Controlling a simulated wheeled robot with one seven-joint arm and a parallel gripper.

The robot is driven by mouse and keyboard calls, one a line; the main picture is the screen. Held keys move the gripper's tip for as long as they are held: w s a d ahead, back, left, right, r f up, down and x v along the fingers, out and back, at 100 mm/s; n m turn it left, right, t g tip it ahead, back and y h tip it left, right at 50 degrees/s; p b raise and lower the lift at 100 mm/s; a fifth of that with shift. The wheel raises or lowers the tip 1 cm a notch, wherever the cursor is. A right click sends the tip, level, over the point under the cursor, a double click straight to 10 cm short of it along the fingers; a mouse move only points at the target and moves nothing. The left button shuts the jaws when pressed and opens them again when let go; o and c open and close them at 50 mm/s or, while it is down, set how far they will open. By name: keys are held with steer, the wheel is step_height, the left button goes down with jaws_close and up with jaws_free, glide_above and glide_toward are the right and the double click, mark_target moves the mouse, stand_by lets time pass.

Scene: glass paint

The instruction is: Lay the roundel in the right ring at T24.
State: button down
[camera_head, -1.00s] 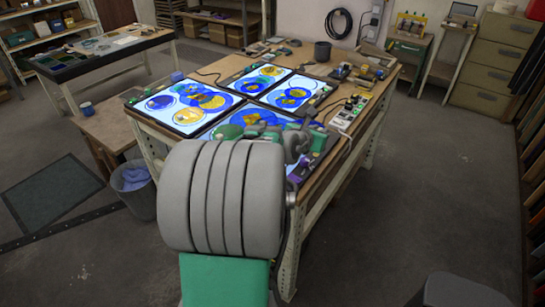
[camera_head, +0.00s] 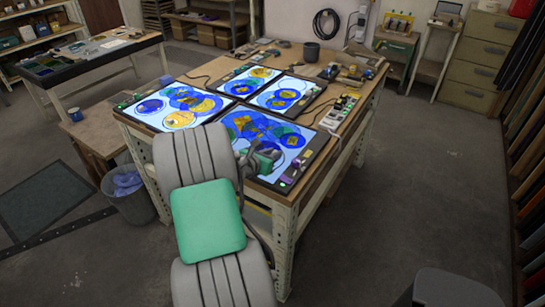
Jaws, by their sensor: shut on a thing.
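Several lit panels with blue and yellow glass discs lie on the workbench. The front right panel (camera_head: 310,141) is closest to my gripper (camera_head: 270,160), which is low over its front part. My gripper is small and partly hidden by my own arm. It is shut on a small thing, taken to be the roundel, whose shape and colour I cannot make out. Blue rings and discs show on the front right panel, with yellow pieces inside some. The label T24 and the right ring cannot be read at this size.
The workbench (camera_head: 340,150) also carries a dark cup (camera_head: 311,52), tools and small parts along its right edge. A waste bin (camera_head: 130,195) stands left of it, below a low side table with a blue mug (camera_head: 75,114).

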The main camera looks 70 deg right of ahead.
steer(key=shift+f, duration=0.6)
steer(key=shift+f, duration=0.1)
steer(key=c, duration=1.3)
jaws_free()
steer(key=shift+f, duration=0.1)
